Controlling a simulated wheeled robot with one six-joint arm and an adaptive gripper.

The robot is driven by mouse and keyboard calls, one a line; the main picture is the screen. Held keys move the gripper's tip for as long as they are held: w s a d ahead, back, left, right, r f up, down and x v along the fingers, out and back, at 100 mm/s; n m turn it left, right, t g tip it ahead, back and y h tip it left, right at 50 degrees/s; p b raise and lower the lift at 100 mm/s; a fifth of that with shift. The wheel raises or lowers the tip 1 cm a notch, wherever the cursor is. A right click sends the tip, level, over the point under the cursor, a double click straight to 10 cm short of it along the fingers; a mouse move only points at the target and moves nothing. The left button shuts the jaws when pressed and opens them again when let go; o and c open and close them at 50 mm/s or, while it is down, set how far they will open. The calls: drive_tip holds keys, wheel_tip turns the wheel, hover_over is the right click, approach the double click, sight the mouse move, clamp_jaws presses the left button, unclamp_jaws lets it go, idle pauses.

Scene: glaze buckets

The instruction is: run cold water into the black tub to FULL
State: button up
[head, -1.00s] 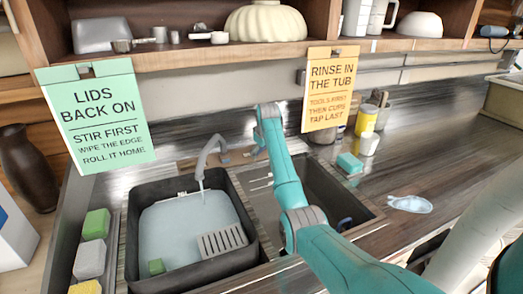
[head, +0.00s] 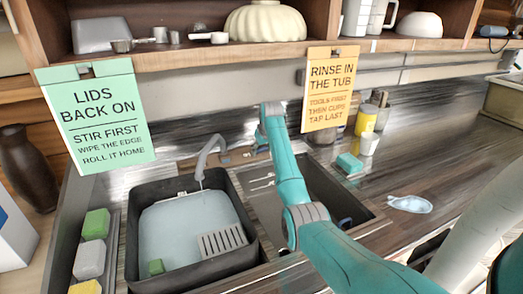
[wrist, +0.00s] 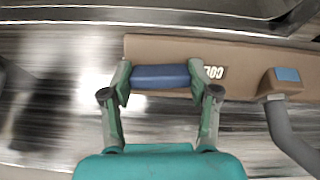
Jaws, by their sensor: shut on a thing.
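The black tub (head: 247,215) sits in the left basin with pale blue water (head: 165,240) in it; a fill mark cannot be read. The grey spout (head: 210,145) curves over the tub's far side. In the wrist view, my gripper (wrist: 160,88) is shut on the blue cold handle (wrist: 160,77). The handle is on a tan tap base (wrist: 240,62) with a partly hidden "COLD" label. The spout also shows in the wrist view (wrist: 290,140). In the head view, my arm hides the handle and gripper.
Two signs (head: 97,115) (head: 330,90) hang from the shelf above.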

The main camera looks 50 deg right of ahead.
drive_tip(key=shift+m, duration=0.6)
drive_tip(key=o, duration=1.2)
drive_tip(key=shift+c, duration=0.2)
drive_tip(key=v, duration=1.2)
drive_tip(key=shift+f, duration=0.1)
